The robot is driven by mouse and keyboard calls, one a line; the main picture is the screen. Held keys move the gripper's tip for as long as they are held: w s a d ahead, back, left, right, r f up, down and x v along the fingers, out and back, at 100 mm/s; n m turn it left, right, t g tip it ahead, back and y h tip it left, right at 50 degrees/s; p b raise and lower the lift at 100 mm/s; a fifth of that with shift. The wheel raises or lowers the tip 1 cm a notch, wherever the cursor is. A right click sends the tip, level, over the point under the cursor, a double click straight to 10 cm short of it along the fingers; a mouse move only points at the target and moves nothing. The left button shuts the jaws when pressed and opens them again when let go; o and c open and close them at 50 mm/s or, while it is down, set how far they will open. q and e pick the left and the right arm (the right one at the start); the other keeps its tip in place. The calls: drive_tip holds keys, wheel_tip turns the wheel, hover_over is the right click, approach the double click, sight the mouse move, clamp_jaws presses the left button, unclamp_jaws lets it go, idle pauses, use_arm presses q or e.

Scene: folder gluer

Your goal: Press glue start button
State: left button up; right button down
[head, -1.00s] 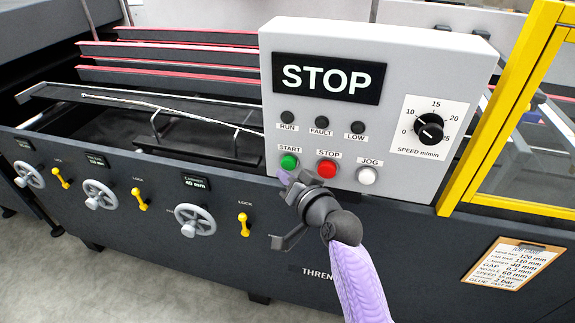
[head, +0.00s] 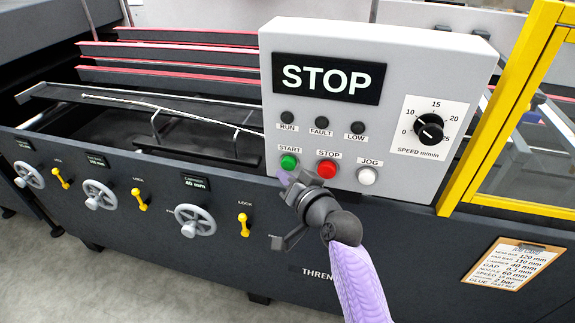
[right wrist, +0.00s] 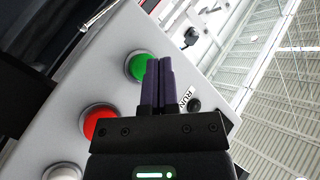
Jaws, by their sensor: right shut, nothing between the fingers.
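The green START button (head: 288,161) sits at the lower left of the grey control box, beside the red STOP button (head: 327,169) and the white JOG button (head: 367,176). My right gripper (head: 286,178) is shut and empty, its purple fingertips just below the green button. In the right wrist view, the green button (right wrist: 139,66) shows just left of the shut fingers (right wrist: 159,62), and the red button (right wrist: 99,122) is lower left. I cannot tell whether the fingertips touch the panel. The box's display (head: 326,78) reads STOP. My left gripper is not in view.
A speed knob (head: 430,128) is on the right of the box. Handwheels (head: 195,220) and yellow lock levers (head: 244,224) line the machine front at left. A yellow guard frame (head: 500,105) stands at right, above a clipboard (head: 505,264).

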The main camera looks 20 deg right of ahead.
idle(0.6)
drive_tip(key=shift+w+d, duration=0.25)
drive_tip(key=shift+w, duration=0.1)
